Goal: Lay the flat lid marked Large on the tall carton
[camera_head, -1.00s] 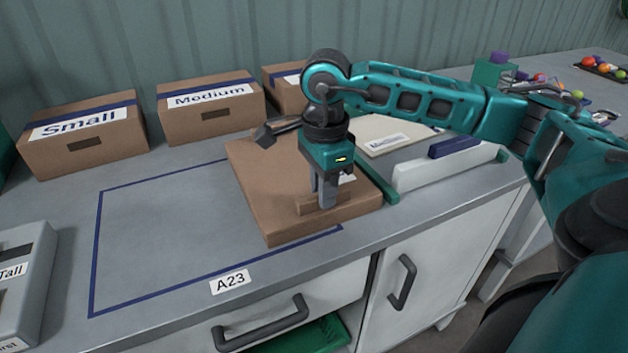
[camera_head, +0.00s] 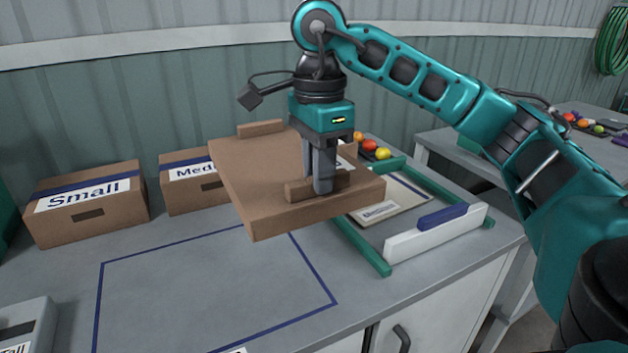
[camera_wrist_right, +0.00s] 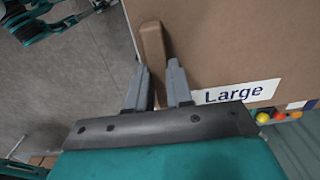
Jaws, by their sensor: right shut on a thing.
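The flat brown lid (camera_head: 245,180) hangs in the air above the bench, slightly tilted in the picture. It has a wooden grip bar near its front edge and another at its far edge. In the right wrist view the lid (camera_wrist_right: 230,40) bears a white label reading Large. My right gripper (camera_head: 322,190) is shut on the front grip bar (camera_head: 298,190); its fingers straddle the bar in the wrist view (camera_wrist_right: 155,92). My left gripper is not in view. I do not see a tall carton in these frames.
Cartons marked Small (camera_head: 90,215) and, partly hidden, Medium (camera_head: 185,195) stand along the back wall. A blue-outlined area (camera_head: 200,300) on the bench is empty.

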